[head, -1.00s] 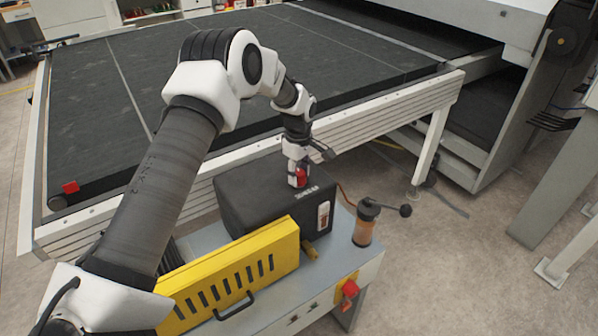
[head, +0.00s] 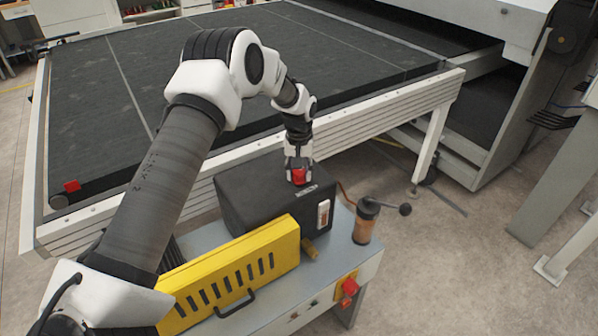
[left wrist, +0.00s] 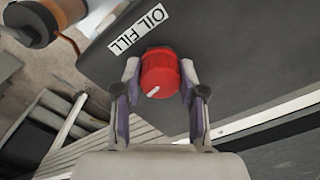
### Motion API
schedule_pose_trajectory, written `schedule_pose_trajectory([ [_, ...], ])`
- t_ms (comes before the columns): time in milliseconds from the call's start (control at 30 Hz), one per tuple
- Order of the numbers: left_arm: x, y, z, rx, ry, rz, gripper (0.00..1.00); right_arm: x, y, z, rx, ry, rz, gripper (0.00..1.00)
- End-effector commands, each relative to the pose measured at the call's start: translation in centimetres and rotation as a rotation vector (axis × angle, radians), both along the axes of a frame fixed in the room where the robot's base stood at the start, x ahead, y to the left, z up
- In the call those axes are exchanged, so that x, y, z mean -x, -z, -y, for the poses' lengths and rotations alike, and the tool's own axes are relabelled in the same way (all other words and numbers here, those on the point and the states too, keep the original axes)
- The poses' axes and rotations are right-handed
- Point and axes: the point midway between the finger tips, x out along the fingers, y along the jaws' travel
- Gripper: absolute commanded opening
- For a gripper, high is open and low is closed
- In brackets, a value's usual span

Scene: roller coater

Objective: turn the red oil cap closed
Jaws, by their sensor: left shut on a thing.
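The red oil cap (head: 299,176) sits on top of the dark box-shaped unit (head: 258,200), near its far right part. In the left wrist view the cap (left wrist: 160,73) is round and red with a white pointer mark aimed to the lower left. An "OIL FILL" label (left wrist: 139,27) lies beside it. My left gripper (head: 298,172) comes down on the cap from above. Its two fingers (left wrist: 160,80) are shut on the cap's sides in the left wrist view. My right gripper is not in view.
A yellow slotted guard (head: 235,275) with a black handle stands in front of the unit. A container with brown liquid (head: 365,222) and a black-knobbed lever is to the right. A red switch (head: 349,287) is on the cart front. The large conveyor bed (head: 250,70) lies behind.

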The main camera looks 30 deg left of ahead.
Motion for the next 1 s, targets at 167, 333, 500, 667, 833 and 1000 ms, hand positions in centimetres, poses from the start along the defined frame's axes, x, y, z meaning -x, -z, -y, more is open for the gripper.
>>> schedule_pose_trajectory([
  [167, 0.27, 0.43, 0.07, 0.002, 0.165, -0.009, 0.06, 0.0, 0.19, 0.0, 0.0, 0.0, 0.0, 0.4],
  [333, 0.25, 0.42, 0.09, 0.003, 0.327, -0.009, 0.06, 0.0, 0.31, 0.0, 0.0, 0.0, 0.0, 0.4],
  [500, 0.23, 0.42, 0.12, 0.002, 0.488, -0.008, 0.06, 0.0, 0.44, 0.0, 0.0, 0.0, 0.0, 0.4],
  [667, 0.23, 0.41, 0.15, 0.003, 0.64, -0.008, 0.06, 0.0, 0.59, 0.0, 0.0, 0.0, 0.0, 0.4],
  [833, 0.22, 0.4, 0.18, 0.004, 0.802, -0.008, 0.06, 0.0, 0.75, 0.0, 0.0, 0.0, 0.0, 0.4],
  [1000, 0.21, 0.38, 0.21, 0.005, 0.963, -0.007, 0.06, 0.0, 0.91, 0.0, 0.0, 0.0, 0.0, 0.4],
])
